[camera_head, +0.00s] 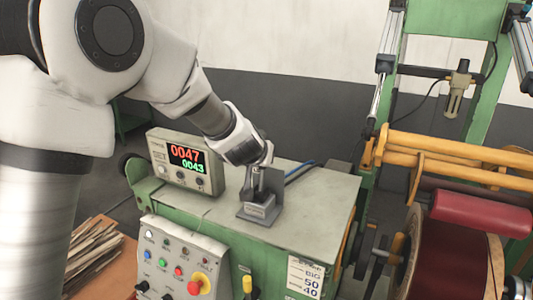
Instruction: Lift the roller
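My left arm comes in from the left, and my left gripper (262,180) is above the green machine's flat top, at a small grey lever block (258,213) with an upright plate. The fingers are small and overlap the block, so I cannot tell whether they are open or shut, or touching it. My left gripper is well to the left of the roller. My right gripper is not in view.
The green machine (320,208) carries a display box (184,160) reading 0047 and 0043. A button panel (181,265) with a red knob is on its front. Green uprights (487,95) stand behind the roller. Wooden strips (92,250) lie at the lower left.

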